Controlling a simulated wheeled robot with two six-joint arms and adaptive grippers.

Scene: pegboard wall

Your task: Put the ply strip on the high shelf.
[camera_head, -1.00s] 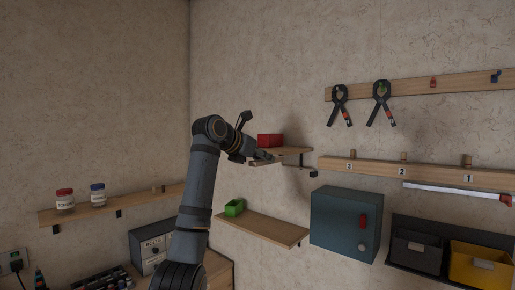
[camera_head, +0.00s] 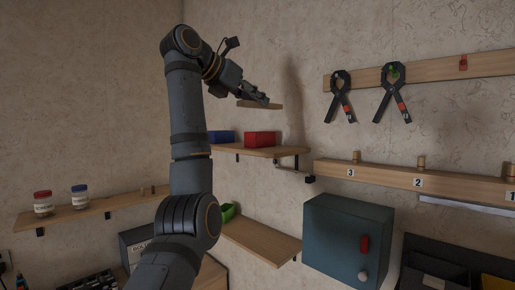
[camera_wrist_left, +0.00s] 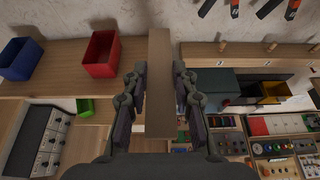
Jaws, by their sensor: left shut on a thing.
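My left gripper (camera_head: 262,98) is raised above the high shelf and shut on the ply strip (camera_head: 258,104), a thin light-wood piece. In the left wrist view the ply strip (camera_wrist_left: 160,82) stands lengthwise between the two fingers of the left gripper (camera_wrist_left: 160,95). The high shelf (camera_head: 262,151) is a wooden board on the wall below the gripper, and it also shows in the left wrist view (camera_wrist_left: 65,53). The strip is apart from the shelf, with a gap beneath it. My right gripper is in neither view.
A red bin (camera_head: 259,139) and a blue bin (camera_head: 221,137) stand on the high shelf. A lower shelf (camera_head: 262,239) holds a green bin (camera_head: 229,211). Clamps (camera_head: 392,92) hang on a rail at the right, above a teal cabinet (camera_head: 346,238).

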